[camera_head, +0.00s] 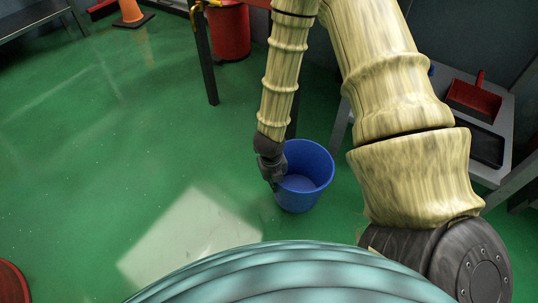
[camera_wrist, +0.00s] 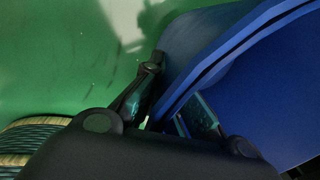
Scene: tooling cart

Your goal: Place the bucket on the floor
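The blue bucket (camera_head: 307,163) is upright below my arm in the head view, with its open top facing up. My gripper (camera_head: 273,178) is at the left side of its rim. In the wrist view the bucket's wall and rim (camera_wrist: 225,50) fill the right side. The fingers of my gripper (camera_wrist: 172,95) straddle the rim, one outside the wall and one inside, and look closed on it. The fingertips are partly hidden. I cannot tell whether the bucket's base touches the green floor (camera_head: 110,150).
A grey cart (camera_head: 490,172) with a red dustpan (camera_head: 474,97) stands at the right. A red bin (camera_head: 229,32) and an orange cone (camera_head: 131,12) are at the back. A dark table leg (camera_head: 206,70) stands behind the bucket.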

